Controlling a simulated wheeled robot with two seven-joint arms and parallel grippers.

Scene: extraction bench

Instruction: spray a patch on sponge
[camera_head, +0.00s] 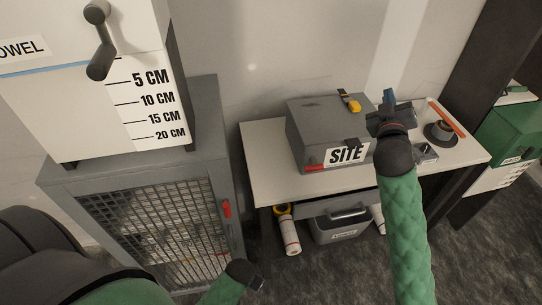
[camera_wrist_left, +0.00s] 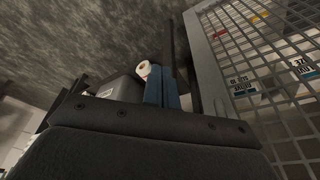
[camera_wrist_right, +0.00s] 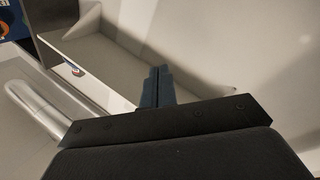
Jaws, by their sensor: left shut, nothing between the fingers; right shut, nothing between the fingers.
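I cannot make out a sponge or a spray can for certain in any view. My right gripper (camera_head: 389,100) is over the white table at the right side of the grey SITE box (camera_head: 312,125). Its blue fingers are together and empty in the right wrist view (camera_wrist_right: 156,87). My left gripper (camera_head: 256,283) is low near the bottom edge of the head view, beside the mesh cabinet. Its fingers are together and empty in the left wrist view (camera_wrist_left: 163,88). A small yellow and black item (camera_head: 349,102) lies on the SITE box.
The white table (camera_head: 268,183) stands against the wall. A grey bin (camera_head: 342,228) and a white roll (camera_head: 289,235) are under it. A mesh-front cabinet (camera_head: 215,110) carries a white dispenser (camera_head: 90,25) with a crank. A dark round object (camera_head: 440,132) with an orange strip sits at the table's right.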

